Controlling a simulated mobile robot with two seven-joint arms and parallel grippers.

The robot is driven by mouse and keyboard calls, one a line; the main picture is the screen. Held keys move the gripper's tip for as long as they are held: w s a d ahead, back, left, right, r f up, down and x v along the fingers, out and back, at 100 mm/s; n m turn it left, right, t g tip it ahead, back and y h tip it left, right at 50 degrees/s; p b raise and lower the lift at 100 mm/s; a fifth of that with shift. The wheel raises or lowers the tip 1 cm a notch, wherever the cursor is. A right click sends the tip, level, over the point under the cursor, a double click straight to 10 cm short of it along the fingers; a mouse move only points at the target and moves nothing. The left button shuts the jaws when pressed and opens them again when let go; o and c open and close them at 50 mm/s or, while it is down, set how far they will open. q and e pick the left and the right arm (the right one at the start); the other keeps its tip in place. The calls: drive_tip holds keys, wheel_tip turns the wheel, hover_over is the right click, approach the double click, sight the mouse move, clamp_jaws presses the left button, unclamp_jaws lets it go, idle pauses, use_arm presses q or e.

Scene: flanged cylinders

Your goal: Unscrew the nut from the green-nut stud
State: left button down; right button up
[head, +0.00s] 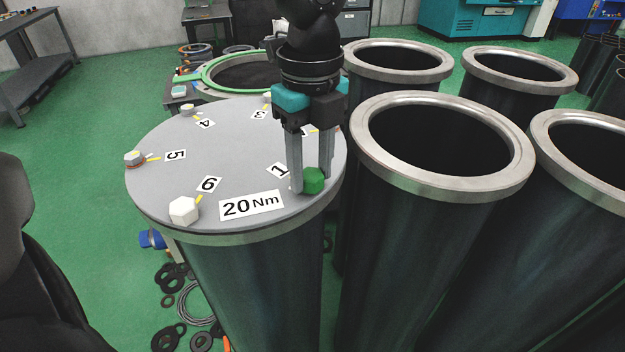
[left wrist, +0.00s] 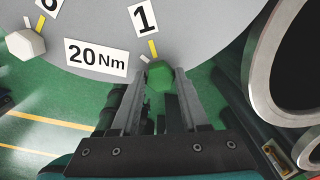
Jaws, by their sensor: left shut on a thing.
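The green hex nut (head: 314,181) sits near the rim of the round grey flange lid (head: 225,160), beside the label 1. My left gripper (head: 311,186) points down from above and is shut on the green nut. In the left wrist view the green nut (left wrist: 160,77) lies between the two finger ends of the left gripper (left wrist: 160,84). The stud under the nut is hidden. My right gripper is not in view.
A white nut (head: 184,210) is at label 6, and grey nuts (head: 135,158) (head: 187,110) are at labels 5 and 4. A "20 Nm" plate (head: 251,205) lies near the front rim. Open flanged cylinders (head: 445,180) stand close on the right. Black rings (head: 170,335) lie on the floor.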

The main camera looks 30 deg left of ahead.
sight(311, 173)
use_arm(q)
drive_tip(key=shift+r, duration=1.25)
drive_tip(key=shift+r+p, duration=0.5)
drive_tip(key=shift+r, duration=0.95)
